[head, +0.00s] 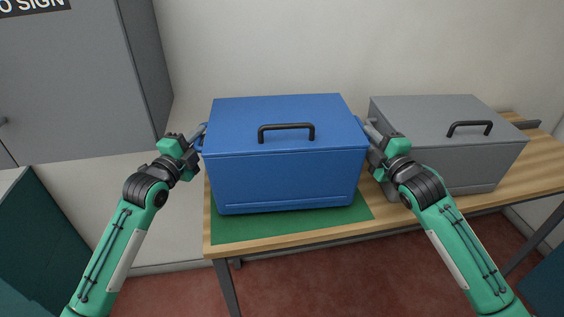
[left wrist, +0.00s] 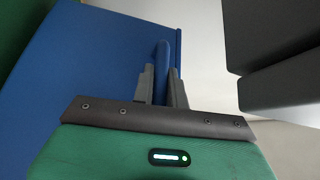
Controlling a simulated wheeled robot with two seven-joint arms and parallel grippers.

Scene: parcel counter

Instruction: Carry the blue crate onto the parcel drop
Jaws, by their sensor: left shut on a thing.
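The blue crate (head: 285,165), with a closed lid and a black handle on top, is upright over a green mat (head: 290,227) on the wooden counter. I cannot tell whether the crate's bottom touches the mat. My left gripper (head: 203,136) is at the crate's left side. In the left wrist view its two fingers (left wrist: 163,80) are shut on a blue grip that stands out from the crate. My right gripper (head: 365,130) is at the crate's right side; its fingertips are partly hidden, so its grip is unclear.
A grey crate (head: 470,150) with a black handle stands on the counter (head: 540,165) close to the right of the blue one, behind my right arm. A grey cabinet (head: 70,90) stands at the left. The wall (head: 300,50) is behind.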

